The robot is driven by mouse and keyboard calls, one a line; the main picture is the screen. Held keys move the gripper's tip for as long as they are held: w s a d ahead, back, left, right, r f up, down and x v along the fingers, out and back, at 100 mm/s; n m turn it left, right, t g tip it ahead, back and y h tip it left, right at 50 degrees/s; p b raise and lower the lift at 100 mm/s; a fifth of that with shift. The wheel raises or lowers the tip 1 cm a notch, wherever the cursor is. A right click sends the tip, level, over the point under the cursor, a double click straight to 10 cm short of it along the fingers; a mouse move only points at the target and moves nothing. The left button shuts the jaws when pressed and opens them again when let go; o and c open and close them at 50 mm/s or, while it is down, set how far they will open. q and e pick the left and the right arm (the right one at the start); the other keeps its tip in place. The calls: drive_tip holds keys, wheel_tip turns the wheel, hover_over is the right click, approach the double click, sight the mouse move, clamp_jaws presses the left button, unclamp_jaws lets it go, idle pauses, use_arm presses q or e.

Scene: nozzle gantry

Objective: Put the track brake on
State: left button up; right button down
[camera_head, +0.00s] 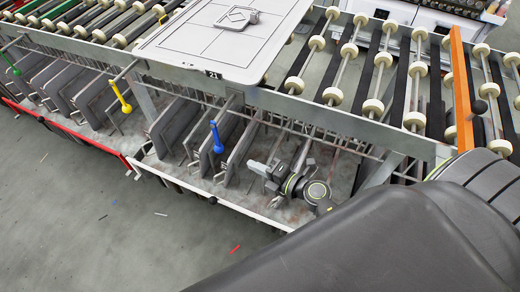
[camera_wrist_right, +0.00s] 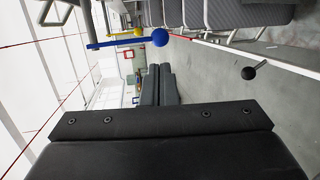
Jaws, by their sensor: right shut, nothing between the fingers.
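I cannot tell which handle is the track brake. A blue ball-ended lever (camera_head: 216,137) stands upright in front of the grey panels, and it also shows in the right wrist view (camera_wrist_right: 160,38). A yellow lever (camera_head: 121,99) and a green lever (camera_head: 12,66) stand farther left along the same row. A black-knobbed lever (camera_wrist_right: 249,73) shows at the right of the wrist view. My right gripper (camera_head: 256,167) is shut and empty, to the right of the blue lever and apart from it. My left gripper is not in view.
A roller conveyor (camera_head: 372,105) runs above the grey panels (camera_head: 170,125). A white board (camera_head: 205,45) marked 21 lies on it. An orange bar (camera_head: 461,90) crosses the conveyor at the right. Open grey floor (camera_head: 90,220) lies at lower left with small scraps.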

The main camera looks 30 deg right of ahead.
drive_tip(key=x, duration=1)
drive_tip(key=shift+b, duration=0.4)
